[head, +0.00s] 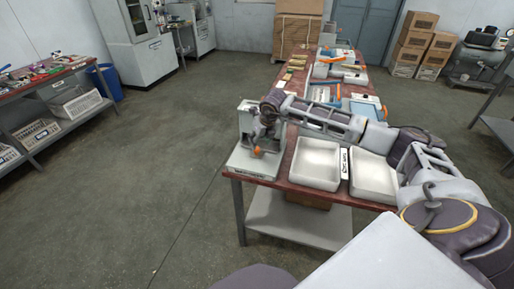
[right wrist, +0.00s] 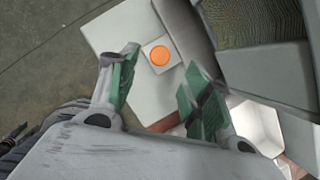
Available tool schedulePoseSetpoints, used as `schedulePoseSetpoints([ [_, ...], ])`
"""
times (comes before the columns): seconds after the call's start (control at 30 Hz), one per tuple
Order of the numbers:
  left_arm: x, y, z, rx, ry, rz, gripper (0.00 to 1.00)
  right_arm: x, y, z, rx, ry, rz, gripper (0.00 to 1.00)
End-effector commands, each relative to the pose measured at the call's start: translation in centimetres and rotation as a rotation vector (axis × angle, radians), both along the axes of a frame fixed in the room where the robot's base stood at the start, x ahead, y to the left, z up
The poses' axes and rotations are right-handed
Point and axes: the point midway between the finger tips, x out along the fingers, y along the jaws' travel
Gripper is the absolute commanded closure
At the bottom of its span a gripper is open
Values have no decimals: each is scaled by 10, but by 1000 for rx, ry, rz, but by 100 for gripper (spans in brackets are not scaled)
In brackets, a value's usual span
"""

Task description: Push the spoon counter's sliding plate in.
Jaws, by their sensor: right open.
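The spoon counter (head: 240,166) is a pale grey machine at the near left corner of the table, with a flat base and an upright housing. A round orange button (head: 257,149) shows on it. In the right wrist view the orange button (right wrist: 160,55) sits on a small white block on a pale flat surface (right wrist: 112,35). I cannot tell which part is the sliding plate. My right gripper (head: 264,138) is over the counter and hides part of it. In the wrist view its green-padded fingers (right wrist: 162,66) are open and empty, with the button beyond the gap. My left gripper is not in view.
Two white trays (head: 317,145) (head: 374,157) stand right of the counter on the reddish table (head: 285,183), a small label block between them. My right arm passes above them. More equipment stands farther back on the table. The floor to the left is clear.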

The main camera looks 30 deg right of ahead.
Motion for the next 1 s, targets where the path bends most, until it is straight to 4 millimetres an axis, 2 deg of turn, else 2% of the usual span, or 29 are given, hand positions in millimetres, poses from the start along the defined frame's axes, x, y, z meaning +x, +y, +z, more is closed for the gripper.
schedulePoseSetpoints([
  [0.3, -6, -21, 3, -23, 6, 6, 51, 16, -1, -39, 0, 1, 1, 51],
  [0.5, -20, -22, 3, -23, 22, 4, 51, 23, -1, -55, 1, 0, 0, 51],
  [0.67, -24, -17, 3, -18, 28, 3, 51, 25, -1, -62, 0, 0, 1, 51],
  [1.0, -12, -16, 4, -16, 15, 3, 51, 26, -2, -63, 0, 0, 1, 52],
])
